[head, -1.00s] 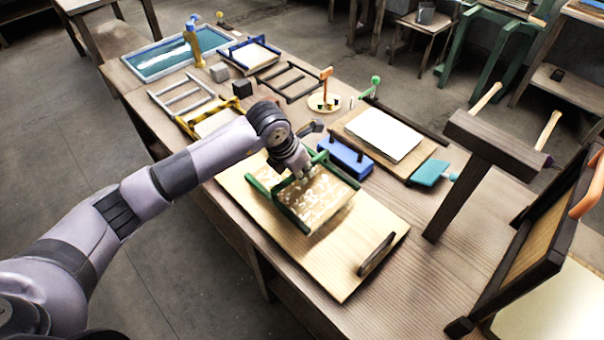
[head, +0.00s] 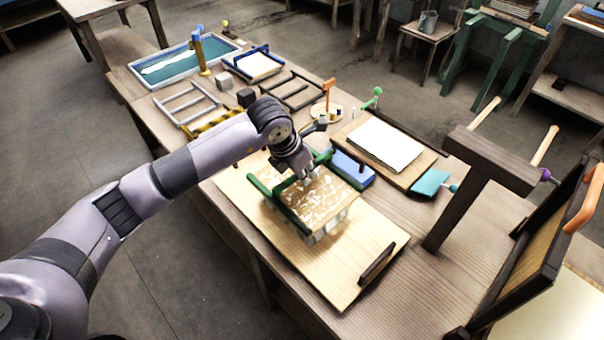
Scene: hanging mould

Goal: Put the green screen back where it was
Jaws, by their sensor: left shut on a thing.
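The green screen (head: 282,208) shows as a green frame beside a brown panel (head: 322,200) with white flecks, above a pale wooden board (head: 362,232). My left gripper (head: 306,180) is shut on the green screen near its upper part, and partly hides it. The screen looks a little tilted. Grey-white parts show under the panel's near edge, and I cannot tell what they are. My right gripper is not in view.
A blue block (head: 352,170) stands close behind the screen. A board with white sheets (head: 385,145) and a teal block (head: 430,182) lie farther right. A dark wooden post with a crossbar (head: 460,195) rises at the right. A dark bar (head: 378,263) lies on the pale board's near end.

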